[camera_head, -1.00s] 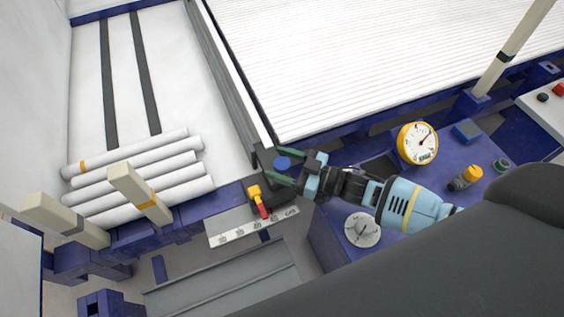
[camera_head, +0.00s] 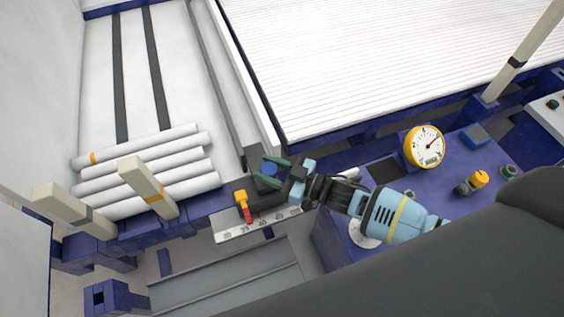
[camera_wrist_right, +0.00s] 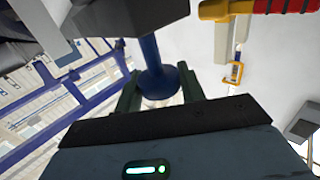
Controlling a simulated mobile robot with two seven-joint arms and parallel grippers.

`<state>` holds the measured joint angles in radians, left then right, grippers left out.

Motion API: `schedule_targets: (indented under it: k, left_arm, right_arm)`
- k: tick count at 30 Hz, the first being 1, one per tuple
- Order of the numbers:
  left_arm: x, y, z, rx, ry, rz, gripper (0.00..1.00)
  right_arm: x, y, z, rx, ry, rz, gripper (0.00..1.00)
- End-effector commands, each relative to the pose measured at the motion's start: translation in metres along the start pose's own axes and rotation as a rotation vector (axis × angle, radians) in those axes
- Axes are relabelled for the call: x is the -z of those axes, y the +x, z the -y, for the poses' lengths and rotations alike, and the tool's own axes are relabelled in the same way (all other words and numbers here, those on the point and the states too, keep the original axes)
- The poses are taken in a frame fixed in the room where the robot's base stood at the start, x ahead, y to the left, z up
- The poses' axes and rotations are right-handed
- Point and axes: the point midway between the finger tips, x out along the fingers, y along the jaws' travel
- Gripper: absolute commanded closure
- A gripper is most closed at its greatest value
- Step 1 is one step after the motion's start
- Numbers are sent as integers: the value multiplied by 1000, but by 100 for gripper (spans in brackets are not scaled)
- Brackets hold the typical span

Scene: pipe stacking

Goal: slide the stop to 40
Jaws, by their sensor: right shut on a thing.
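The stop (camera_head: 262,196) is a dark block on a rail, with a blue round knob (camera_head: 270,169) and a yellow and red pointer (camera_head: 243,202). The pointer's red tip lies over the white scale (camera_head: 226,236), near its second number from the left; the numbers are too small to read surely. My right gripper (camera_head: 271,172) is shut on the blue knob. In the right wrist view the blue knob (camera_wrist_right: 160,78) stands between its green fingers. My left gripper is not in view.
White pipes (camera_head: 150,170) lie stacked left of the stop, behind pale posts (camera_head: 147,186). A grey trough (camera_head: 225,277) runs below the scale. A yellow gauge (camera_head: 424,147) stands on a blue bench at right. A white ribbed bed (camera_head: 390,60) fills the back.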

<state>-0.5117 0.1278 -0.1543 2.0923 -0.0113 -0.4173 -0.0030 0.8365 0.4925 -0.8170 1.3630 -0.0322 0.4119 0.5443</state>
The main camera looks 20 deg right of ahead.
Motion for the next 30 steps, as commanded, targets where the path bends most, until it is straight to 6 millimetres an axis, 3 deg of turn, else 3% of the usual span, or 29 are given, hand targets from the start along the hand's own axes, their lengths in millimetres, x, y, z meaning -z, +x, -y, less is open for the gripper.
schedule_targets:
  k: [7,8,12,23,30]
  left_arm:
    - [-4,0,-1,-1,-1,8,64]
    - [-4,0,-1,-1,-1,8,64]
    - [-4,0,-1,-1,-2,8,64]
    - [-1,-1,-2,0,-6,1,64]
    - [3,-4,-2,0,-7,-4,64]
  right_arm:
    - [0,0,-1,-2,-2,2,100]
    - [0,0,-1,-2,-2,2,60]
    - [0,0,-1,-2,-2,2,41]
    - [-1,-5,-2,-3,-2,3,40]
    - [-1,-39,-2,-4,-1,5,40]
